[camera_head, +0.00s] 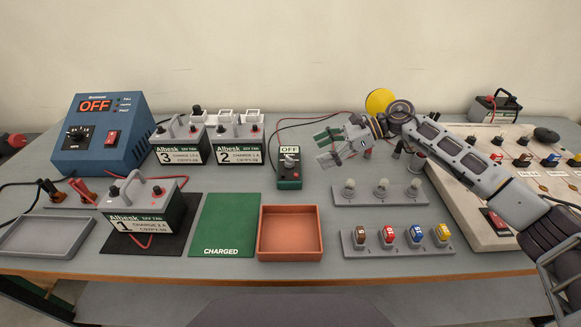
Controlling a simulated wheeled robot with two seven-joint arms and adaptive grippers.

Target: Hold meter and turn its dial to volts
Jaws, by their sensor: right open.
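The meter (289,168) is a small dark green handheld unit standing near the middle of the table. My left gripper is not in view.
A blue charger (103,135) reading OFF stands at left. Batteries numbered 3 (178,152), 2 (239,152) and 1 (146,218) stand nearby. A green CHARGED mat (224,225), an orange tray (290,254) and a switch rack (397,248) line the front. A pale board (460,215) fills the right.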

